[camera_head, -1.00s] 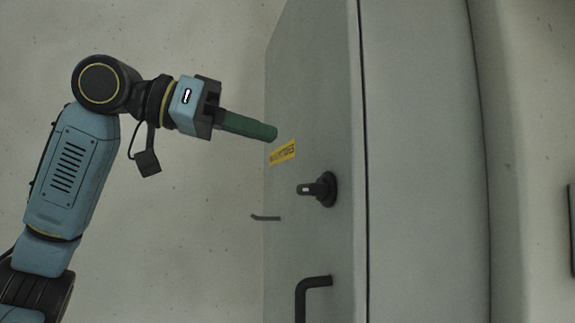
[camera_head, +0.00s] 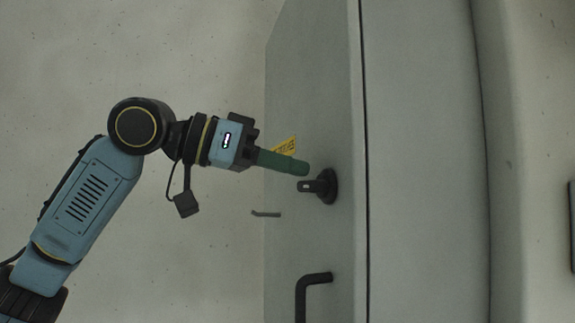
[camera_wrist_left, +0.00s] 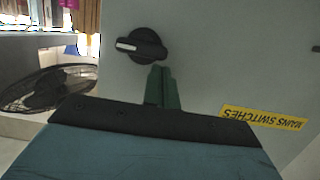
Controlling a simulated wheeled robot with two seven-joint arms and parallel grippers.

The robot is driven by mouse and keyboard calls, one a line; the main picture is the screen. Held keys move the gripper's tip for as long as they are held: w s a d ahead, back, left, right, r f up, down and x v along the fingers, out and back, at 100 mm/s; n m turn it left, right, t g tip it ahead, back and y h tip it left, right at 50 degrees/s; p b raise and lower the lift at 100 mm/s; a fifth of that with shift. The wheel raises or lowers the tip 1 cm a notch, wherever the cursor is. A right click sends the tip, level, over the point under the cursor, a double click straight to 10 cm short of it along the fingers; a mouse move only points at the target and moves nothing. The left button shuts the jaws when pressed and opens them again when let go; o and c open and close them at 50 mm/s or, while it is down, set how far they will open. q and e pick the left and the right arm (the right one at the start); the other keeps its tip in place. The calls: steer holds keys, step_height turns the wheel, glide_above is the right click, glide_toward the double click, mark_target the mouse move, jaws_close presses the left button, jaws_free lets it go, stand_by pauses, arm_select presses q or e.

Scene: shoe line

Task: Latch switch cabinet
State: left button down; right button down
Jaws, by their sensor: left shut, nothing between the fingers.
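The grey switch cabinet (camera_head: 315,90) stands at the middle of the head view, its door face turned to the left. A black rotary latch knob (camera_head: 320,187) with a pale mark sits on the door; it also shows in the left wrist view (camera_wrist_left: 138,46). A black bar handle (camera_head: 308,292) is below it. My left gripper (camera_head: 304,168), with green fingers, is shut and empty. Its tips are close to the knob, just above it in the head view; I cannot tell whether they touch. A yellow "MAINS SWITCHES" label (camera_wrist_left: 262,119) is beside the fingers, partly hidden in the head view (camera_head: 286,145).
A small dark bent piece (camera_head: 266,213) shows at the door's left edge. A plain speckled surface (camera_head: 90,50) fills the left. The left wrist view shows a dark fan-like round object (camera_wrist_left: 45,88) at the left.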

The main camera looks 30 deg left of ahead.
arm_select(q)
steer(key=shift+w+a+f+n+g+h, duration=0.1)
steer(key=shift+w+f+n+g+h, duration=0.1)
steer(key=shift+n, duration=0.25)
steer(key=shift+w+a+f+n+g+h, duration=0.1)
steer(key=shift+f+n+h, duration=0.1)
steer(key=shift+n, duration=0.25)
arm_select(e)
steer(key=shift+r, duration=0.2)
arm_select(q)
step_height(320, 180, down, 4)
steer(key=n+h, duration=0.1)
steer(key=n, duration=0.3)
steer(key=n+h, duration=0.1)
steer(key=n, duration=0.3)
steer(key=n+h, duration=0.1)
steer(key=n, duration=0.2)
steer(key=shift+f+n+g+h, duration=0.1)
steer(key=shift+n+g+h, duration=0.2)
steer(key=shift+n, duration=0.1)
